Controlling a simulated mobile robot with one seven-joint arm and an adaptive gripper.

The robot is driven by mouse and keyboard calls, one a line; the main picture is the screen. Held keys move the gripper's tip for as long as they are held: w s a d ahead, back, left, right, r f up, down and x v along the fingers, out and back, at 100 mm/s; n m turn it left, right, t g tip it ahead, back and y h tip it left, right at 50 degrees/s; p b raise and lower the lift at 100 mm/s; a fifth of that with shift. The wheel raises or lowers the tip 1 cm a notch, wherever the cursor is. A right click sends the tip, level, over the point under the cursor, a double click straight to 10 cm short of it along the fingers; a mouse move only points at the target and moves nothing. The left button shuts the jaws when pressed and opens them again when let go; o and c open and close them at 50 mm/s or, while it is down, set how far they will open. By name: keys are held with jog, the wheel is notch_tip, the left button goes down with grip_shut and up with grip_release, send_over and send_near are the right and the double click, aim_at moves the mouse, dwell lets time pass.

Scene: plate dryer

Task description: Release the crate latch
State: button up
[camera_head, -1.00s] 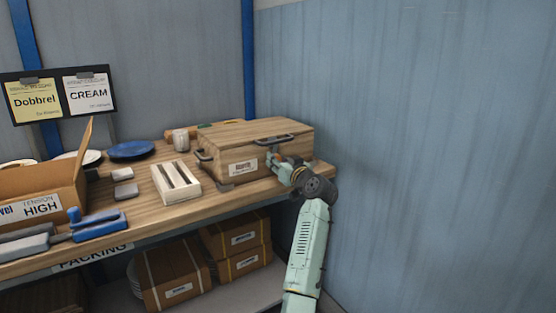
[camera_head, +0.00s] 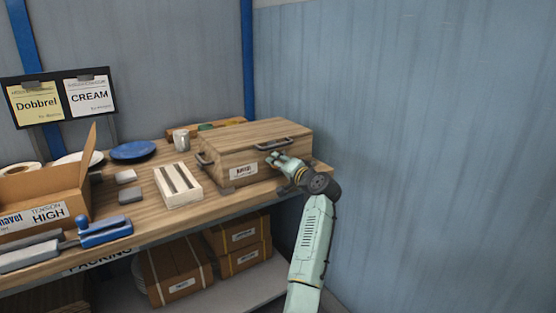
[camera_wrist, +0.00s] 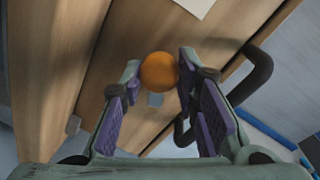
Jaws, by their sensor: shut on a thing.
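The wooden crate (camera_head: 260,143) sits at the right end of the bench, with its lid down. In the wrist view, its wooden face (camera_wrist: 120,60) fills much of the picture. An orange ball-shaped latch knob (camera_wrist: 158,71) stands out in front of a small grey plate (camera_wrist: 155,99). My gripper (camera_head: 274,159) is at the crate's front, right of its label. In the wrist view, my gripper (camera_wrist: 159,68) has its fingertips on either side of the knob, shut on it. The head view does not show the knob, which my fingers hide.
A pale slotted block (camera_head: 180,184), a cup (camera_head: 181,140) and a blue plate (camera_head: 133,150) are to the left. The blue-grey wall (camera_head: 430,130) is close on the right.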

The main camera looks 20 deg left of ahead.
jog(key=shift+d+m+g+p, duration=0.1)
jog(key=shift+m+g+p, duration=0.3)
jog(key=shift+m+p, duration=1.15)
jog(key=shift+f+m+b, duration=0.1)
jog(key=shift+m+b, duration=0.3)
jog(key=shift+m, duration=0.15)
jog(key=o, duration=1.1)
jog(key=shift+o, duration=0.2)
jog(key=v, duration=1.2)
jog(key=shift+w+d+f, duration=0.1)
jog(key=shift+f, duration=0.05)
